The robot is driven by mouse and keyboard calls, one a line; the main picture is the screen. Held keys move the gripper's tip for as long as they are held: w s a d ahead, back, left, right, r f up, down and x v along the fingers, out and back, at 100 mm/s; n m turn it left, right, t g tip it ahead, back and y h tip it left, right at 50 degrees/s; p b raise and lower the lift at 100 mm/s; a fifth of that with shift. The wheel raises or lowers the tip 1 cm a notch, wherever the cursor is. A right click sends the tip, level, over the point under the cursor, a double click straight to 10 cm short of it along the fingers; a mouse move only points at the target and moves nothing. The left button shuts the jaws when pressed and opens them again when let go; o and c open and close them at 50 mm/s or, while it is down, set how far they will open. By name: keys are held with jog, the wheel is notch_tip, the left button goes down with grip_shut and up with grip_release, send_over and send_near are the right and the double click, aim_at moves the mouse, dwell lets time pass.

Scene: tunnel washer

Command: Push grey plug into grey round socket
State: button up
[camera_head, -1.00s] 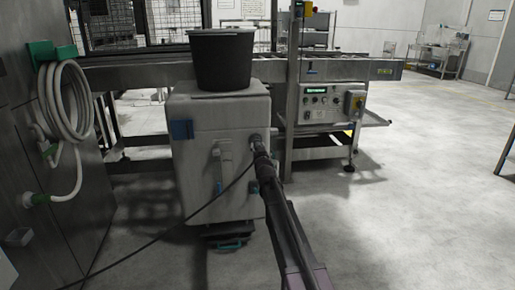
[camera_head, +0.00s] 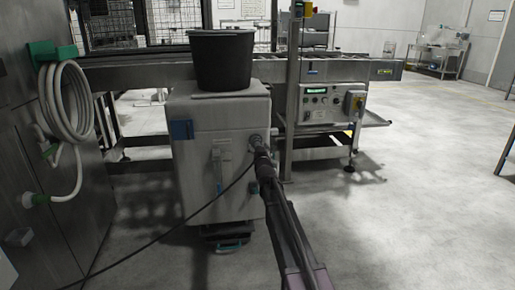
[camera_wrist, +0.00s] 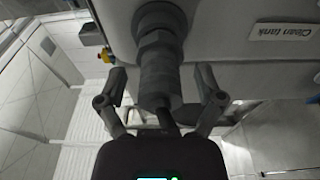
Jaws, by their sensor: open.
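The grey round socket (camera_wrist: 160,22) sticks out from the side of a pale grey tank and also shows in the head view (camera_head: 254,140). The grey plug (camera_wrist: 160,78) is a ribbed cylinder lined up with the socket and meeting its mouth; how deep it sits I cannot tell. A dark cable leaves the plug's rear end. My gripper (camera_wrist: 161,73) is open, with one finger on each side of the plug and gaps between them. In the head view my gripper (camera_head: 262,158) is at the tank's right side and hides most of the plug.
The tank (camera_head: 215,125) carries a black bucket (camera_head: 221,60) on top and a "Clean tank" label (camera_wrist: 283,31). The dark cable (camera_head: 165,233) runs across the floor to the lower left. A conveyor with a control box (camera_head: 319,103) stands behind. The floor to the right is clear.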

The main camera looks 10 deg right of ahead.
jog(key=shift+s, duration=0.1)
jog(key=s+a+f+n+g+p, duration=0.1)
jog(key=s+f+g+p, duration=0.2)
jog(key=s+g+p, duration=1.3)
jog(key=s+p, duration=0.1)
jog(key=s, duration=1.3)
jog(key=shift+s+a+n+g+p, duration=0.2)
jog(key=shift+s+n+g+p, duration=0.1)
jog(key=shift+s+g+p, duration=0.1)
dwell(0.7)
